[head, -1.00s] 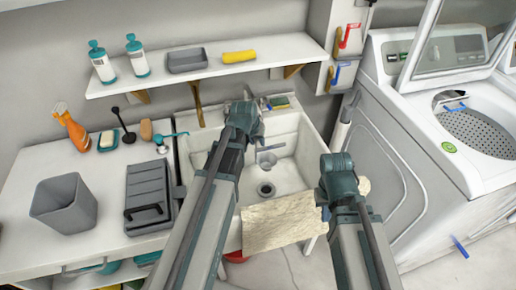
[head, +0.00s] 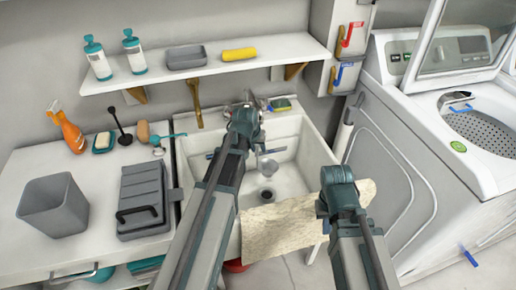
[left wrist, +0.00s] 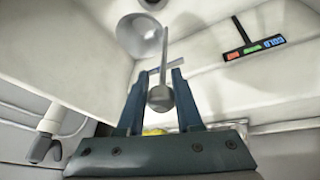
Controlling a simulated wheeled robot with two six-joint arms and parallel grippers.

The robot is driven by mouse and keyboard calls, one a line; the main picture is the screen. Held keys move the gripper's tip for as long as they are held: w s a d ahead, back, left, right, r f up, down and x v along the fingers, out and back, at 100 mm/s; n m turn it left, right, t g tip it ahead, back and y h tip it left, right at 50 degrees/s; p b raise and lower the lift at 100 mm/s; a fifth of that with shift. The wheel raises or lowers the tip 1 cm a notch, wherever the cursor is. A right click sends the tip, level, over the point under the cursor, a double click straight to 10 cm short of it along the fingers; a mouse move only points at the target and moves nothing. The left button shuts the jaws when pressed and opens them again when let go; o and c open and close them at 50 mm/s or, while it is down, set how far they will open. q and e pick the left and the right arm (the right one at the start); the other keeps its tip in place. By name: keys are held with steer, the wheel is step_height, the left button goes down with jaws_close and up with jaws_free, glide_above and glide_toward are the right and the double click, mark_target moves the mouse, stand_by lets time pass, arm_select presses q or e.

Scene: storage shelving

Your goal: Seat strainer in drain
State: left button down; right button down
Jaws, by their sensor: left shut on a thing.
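The strainer, a small silver bowl with a thin stem and round knob, hangs in the sink (head: 312,160) basin, as the head view shows its bowl (head: 268,168). The drain (head: 267,195) is a dark round hole in the basin floor, apart from the bowl in the picture. In the left wrist view my left gripper (left wrist: 160,80) is shut on the strainer's stem near the knob, with the bowl (left wrist: 140,36) beyond the fingers. The bowl partly covers what lies behind it. My right gripper (head: 326,210) is over the beige board; its fingers are hidden.
A beige board (head: 280,228) lies across the sink's front edge. A closed grey case (head: 143,200) and grey bin (head: 55,205) stand on the left counter. A washing machine (head: 420,170) stands at right. A shelf (head: 215,65) with bottles runs above.

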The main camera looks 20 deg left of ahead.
arm_select(q)
step_height(320, 180, down, 14)
steer(key=b, duration=1.3)
steer(key=shift+f+b, duration=1.2)
steer(key=shift+b, duration=0.1)
stand_by(2.0)
steer(key=shift+c, duration=2.4)
jaws_free()
steer(key=shift+r, duration=0.1)
steer(key=p+v, duration=1.2)
steer(key=v, duration=0.1)
steer(key=shift+s+r+p, duration=0.15)
steer(key=shift+r+p, duration=0.2)
steer(key=shift+p, duration=0.05)
